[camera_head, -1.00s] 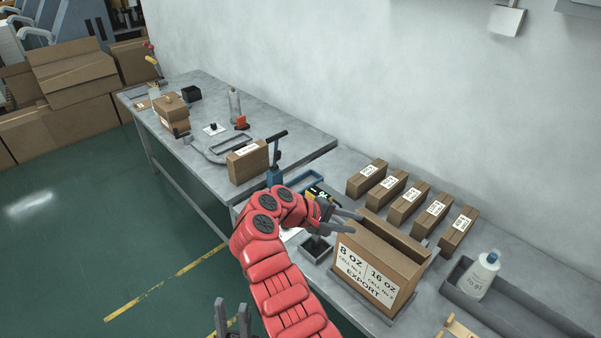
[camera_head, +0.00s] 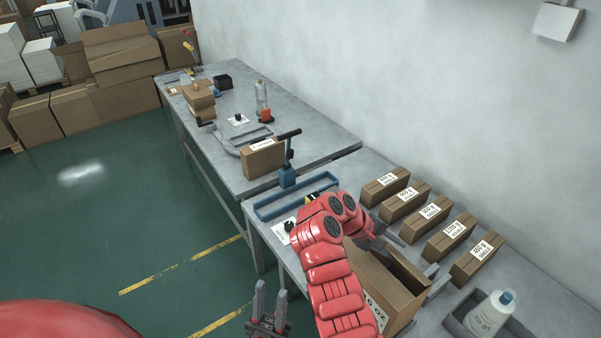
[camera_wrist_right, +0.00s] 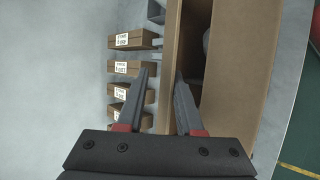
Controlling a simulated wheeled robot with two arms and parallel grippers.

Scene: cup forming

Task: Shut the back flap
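The brown export carton (camera_head: 400,312) stands on the near bench, its top at least partly open, with part of its printed face hidden by my right arm. Its back flap (camera_head: 409,272) stands raised along the wall side. My right gripper (camera_head: 394,241) is at the carton's far-left top corner, fingers apart. In the right wrist view, the fingers (camera_wrist_right: 163,72) are open beside the flap's brown panel (camera_wrist_right: 170,45); I cannot tell whether they touch it. The carton's inside shows dark with something grey. My left gripper (camera_head: 270,291) is open and empty, low in front of the bench.
Several small labelled boxes (camera_head: 429,210) stand in a row along the wall behind the carton. A white bottle (camera_head: 490,314) stands in a grey tray (camera_head: 457,322) at the right. A blue tray (camera_head: 268,212) and blue stand (camera_head: 287,175) are left of the carton.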

